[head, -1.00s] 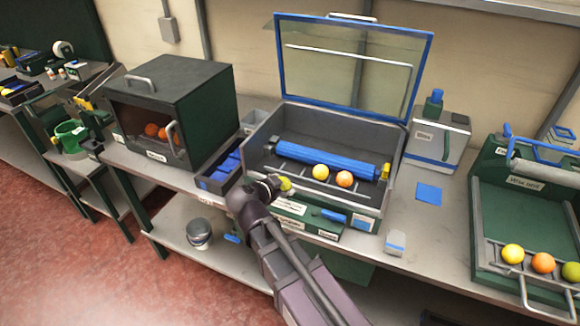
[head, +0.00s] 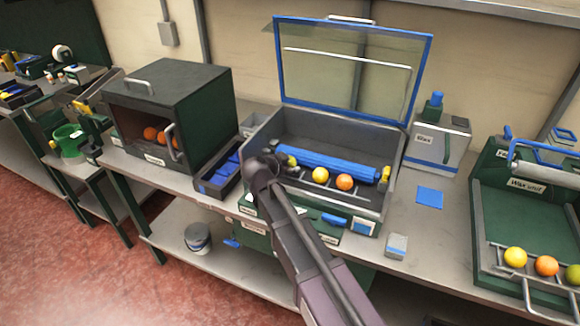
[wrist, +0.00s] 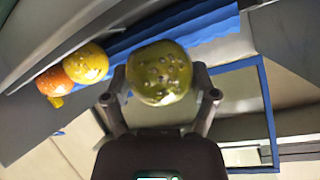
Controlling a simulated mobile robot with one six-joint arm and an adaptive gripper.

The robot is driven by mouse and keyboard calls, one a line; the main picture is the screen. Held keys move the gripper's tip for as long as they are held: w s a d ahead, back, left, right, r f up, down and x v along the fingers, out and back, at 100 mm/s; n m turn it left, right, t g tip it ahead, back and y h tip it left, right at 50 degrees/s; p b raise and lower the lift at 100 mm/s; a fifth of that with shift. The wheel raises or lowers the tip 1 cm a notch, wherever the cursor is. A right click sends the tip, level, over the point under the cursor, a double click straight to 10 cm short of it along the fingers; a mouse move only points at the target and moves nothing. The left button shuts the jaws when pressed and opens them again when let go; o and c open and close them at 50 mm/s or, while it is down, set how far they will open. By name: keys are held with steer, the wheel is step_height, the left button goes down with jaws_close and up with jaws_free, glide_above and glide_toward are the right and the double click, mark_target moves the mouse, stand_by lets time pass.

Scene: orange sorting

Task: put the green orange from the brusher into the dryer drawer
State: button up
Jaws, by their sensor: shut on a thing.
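My gripper (wrist: 161,95) is shut on the green orange (wrist: 158,68), a speckled yellow-green fruit between its two fingers in the wrist view. In the head view my gripper (head: 276,161) is over the left side of the open brusher (head: 365,213), and the wrist partly hides the fruit. The blue brush roller (head: 325,162) lies across the brusher. A yellow fruit (head: 320,175) and an orange one (head: 344,182) sit side by side in front of it. A dark green cabinet (head: 185,85), perhaps the dryer, stands to the left with orange fruits (head: 151,133) behind its front; its label is unreadable.
The brusher's blue-framed lid (head: 350,65) stands raised behind. A tray with blue compartments (head: 218,180) lies between cabinet and brusher. The wax unit (head: 525,183) with several fruits is at the right. A bucket (head: 197,237) stands on the lower shelf.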

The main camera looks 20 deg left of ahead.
mark_target(290, 161)
steer(key=shift+w, duration=0.1)
steer(key=shift+w+a, duration=0.1)
steer(key=shift+w, duration=0.15)
steer(key=shift+w+a+f, duration=0.15)
steer(key=shift+w+a, duration=0.05)
steer(key=shift+w, duration=0.9)
steer(key=shift+s+d+f+b, duration=0.1)
steer(key=shift+f+b, duration=0.45)
steer(key=shift+b, duration=0.15)
steer(key=shift+f+b, duration=1)
steer(key=shift+f, duration=0.1)
steer(key=o, duration=1)
steer(key=shift+o, duration=0.2)
